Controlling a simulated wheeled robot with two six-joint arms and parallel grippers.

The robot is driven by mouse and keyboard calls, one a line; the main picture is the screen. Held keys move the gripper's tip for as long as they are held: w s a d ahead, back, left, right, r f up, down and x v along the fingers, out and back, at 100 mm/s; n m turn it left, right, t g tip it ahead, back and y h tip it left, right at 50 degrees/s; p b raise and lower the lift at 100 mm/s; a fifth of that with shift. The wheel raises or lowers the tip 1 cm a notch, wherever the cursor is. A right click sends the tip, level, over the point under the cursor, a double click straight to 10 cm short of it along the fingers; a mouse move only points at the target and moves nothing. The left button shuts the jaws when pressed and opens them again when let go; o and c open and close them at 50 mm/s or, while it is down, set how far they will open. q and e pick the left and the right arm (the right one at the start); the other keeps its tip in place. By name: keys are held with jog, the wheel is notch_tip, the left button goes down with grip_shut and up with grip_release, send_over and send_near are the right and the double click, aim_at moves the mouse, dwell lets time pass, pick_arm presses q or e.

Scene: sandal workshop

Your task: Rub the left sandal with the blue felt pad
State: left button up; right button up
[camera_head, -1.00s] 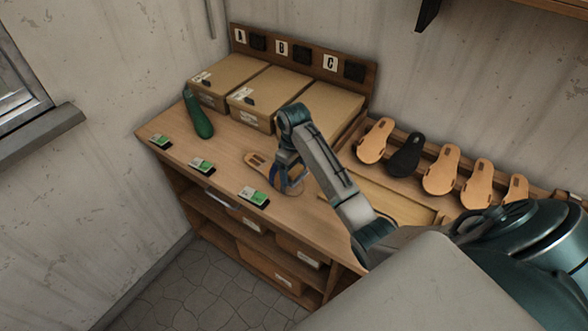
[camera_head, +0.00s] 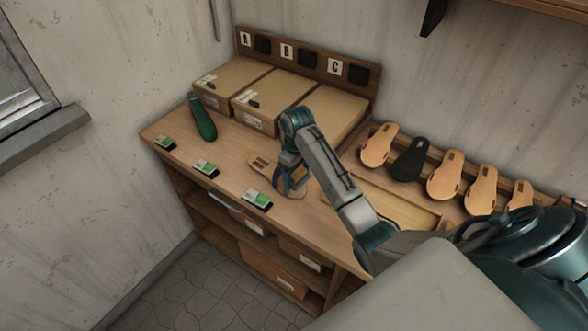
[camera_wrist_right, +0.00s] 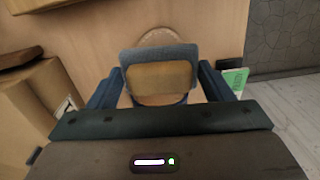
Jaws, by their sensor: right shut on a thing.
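A tan sandal (camera_head: 262,165) lies flat on the bench; its far end with slots shows in the head view. My right gripper (camera_head: 291,183) is low over its near part, which it largely hides. The gripper is shut on the blue felt pad (camera_wrist_right: 131,54), a block with a blue-grey body and a tan face, held between blue fingers. In the right wrist view the rounded end of the sandal (camera_wrist_right: 160,34) shows beyond the pad. I cannot tell whether the pad touches the sandal. My left gripper is not in view.
Cardboard boxes (camera_head: 232,80) stand at the back under a lettered board (camera_head: 310,59). Several green-and-white cards (camera_head: 257,200) line the front edge. Sandal soles (camera_head: 379,146) stand in a rack at the right.

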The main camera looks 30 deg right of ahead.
jog(key=shift+w+a+r, duration=0.1)
jog(key=shift+w, duration=0.35)
jog(key=shift+w+a+r, duration=0.1)
jog(key=shift+w, duration=0.35)
jog(key=shift+s+d+f, duration=0.1)
jog(key=shift+s+f, duration=0.15)
jog(key=shift+s, duration=0.35)
jog(key=shift+s+d+f, duration=0.1)
jog(key=shift+s+f, duration=0.15)
jog(key=shift+s, duration=0.3)
jog(key=shift+w+a+r, duration=0.15)
jog(key=shift+w+r, duration=0.15)
jog(key=shift+w, duration=0.95)
jog(key=shift+s+r, duration=0.1)
jog(key=shift+r, duration=0.05)
